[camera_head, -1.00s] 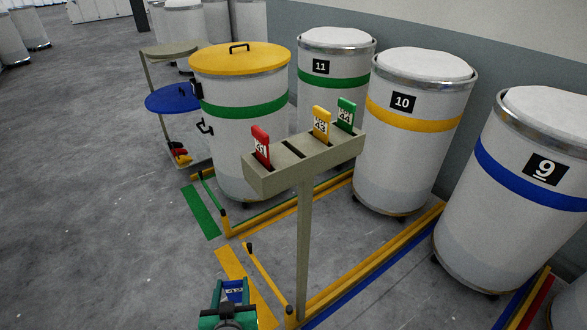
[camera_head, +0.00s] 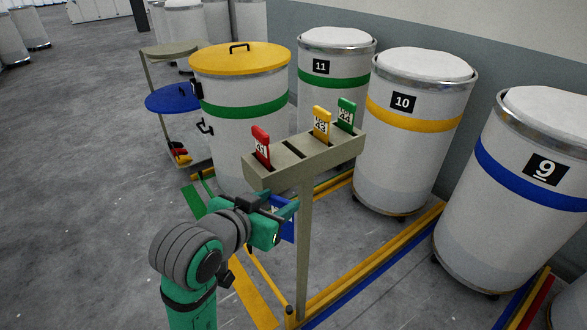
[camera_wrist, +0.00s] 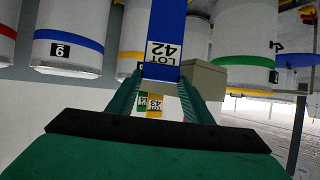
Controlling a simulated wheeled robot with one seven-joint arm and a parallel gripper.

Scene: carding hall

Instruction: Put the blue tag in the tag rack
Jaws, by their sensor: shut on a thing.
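The blue tag (camera_wrist: 166,28), marked LOT 42, is held between the two fingers of my gripper (camera_wrist: 165,95) in the wrist view. In the head view the blue tag (camera_head: 288,222) shows partly behind my gripper (camera_head: 284,212), left of the rack's post and below the slotted top. The tag rack (camera_head: 325,162) is a beige bar on a post. It holds a red tag (camera_head: 261,147), a yellow tag (camera_head: 321,125) and a green tag (camera_head: 345,114) upright in slots. An empty slot (camera_head: 293,148) lies between red and yellow.
White cans numbered 9 (camera_head: 500,195), 10 (camera_head: 409,145) and 11 (camera_head: 328,85) stand behind and right of the rack. A yellow-lidded can (camera_head: 240,105) stands behind left. Coloured floor rails (camera_head: 375,262) run around the post. Open grey floor lies at left.

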